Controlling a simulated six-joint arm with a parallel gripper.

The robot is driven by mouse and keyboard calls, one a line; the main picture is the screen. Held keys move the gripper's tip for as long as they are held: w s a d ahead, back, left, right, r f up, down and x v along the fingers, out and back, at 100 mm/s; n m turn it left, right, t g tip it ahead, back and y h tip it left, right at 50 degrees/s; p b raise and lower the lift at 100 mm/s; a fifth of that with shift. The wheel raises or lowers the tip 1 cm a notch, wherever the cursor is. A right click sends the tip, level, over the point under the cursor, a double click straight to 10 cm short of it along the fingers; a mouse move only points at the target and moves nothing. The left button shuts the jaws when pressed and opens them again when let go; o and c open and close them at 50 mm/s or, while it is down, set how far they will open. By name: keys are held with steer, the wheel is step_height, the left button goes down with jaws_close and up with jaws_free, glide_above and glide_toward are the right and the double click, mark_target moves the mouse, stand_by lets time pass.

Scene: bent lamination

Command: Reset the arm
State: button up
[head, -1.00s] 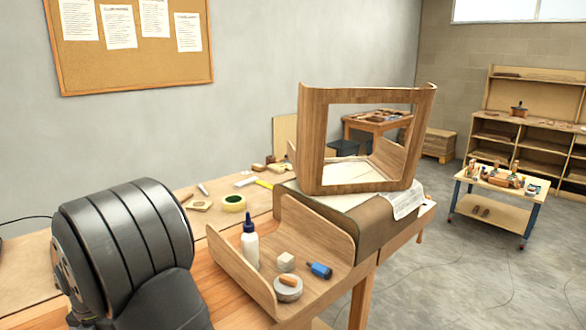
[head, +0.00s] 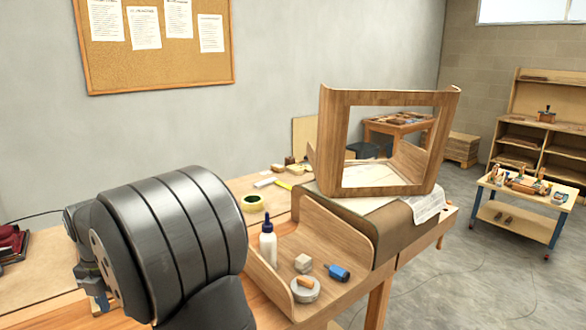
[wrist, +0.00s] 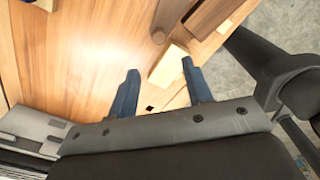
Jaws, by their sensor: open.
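My gripper (wrist: 157,87) shows in the wrist view with its two dark blue fingers spread apart. It is open, and nothing is held between the fingers. It is over the wooden workbench (wrist: 80,50), near an edge with grey floor beyond. A pale wooden block (wrist: 172,64) lies on the bench close to the right finger, with no contact visible. In the head view a dark rounded link of my arm fills the lower left, and the fingertips cannot be made out there.
A bent wood tray (head: 335,232) holds a glue bottle (head: 268,245), a pale cube (head: 303,262), a blue item (head: 338,272) and a round tin (head: 305,290). A bent wooden frame (head: 335,150) stands on a brown form (head: 395,238).

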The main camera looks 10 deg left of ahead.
step_height(320, 180, down, 13)
steer(key=shift+f, duration=0.1)
steer(key=shift+w+a+m, duration=0.55)
steer(key=shift+w+m, duration=0.05)
steer(key=shift+m, duration=0.6)
